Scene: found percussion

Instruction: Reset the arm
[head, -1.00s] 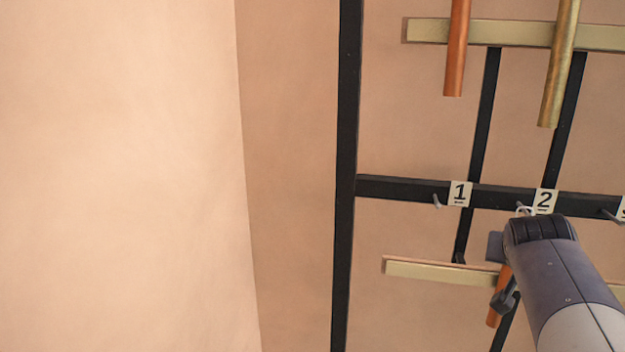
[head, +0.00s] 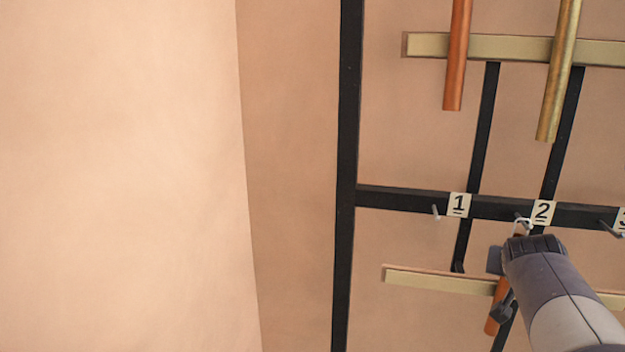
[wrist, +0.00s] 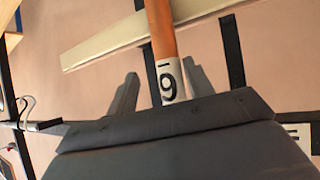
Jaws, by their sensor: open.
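My gripper (head: 500,285) is at the lower right of the head view, in front of the rack below the label 2. Its two fingers stand apart. In the wrist view, my gripper (wrist: 163,88) shows the fingers on either side of a copper tube (wrist: 160,28) with a white tag (wrist: 170,82). The tag's digit looks like an upside-down 6 with a bar. The copper tube (head: 492,322) also shows behind the gripper in the head view. I cannot tell whether the fingers touch it.
A black frame (head: 400,199) carries small hooks and labels 1 (head: 459,205) and 2 (head: 542,212). A copper tube (head: 456,70) and a brass tube (head: 556,85) hang above before a pale rail (head: 428,45). A lower pale rail (head: 430,282) runs behind my gripper. The left side is bare wall.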

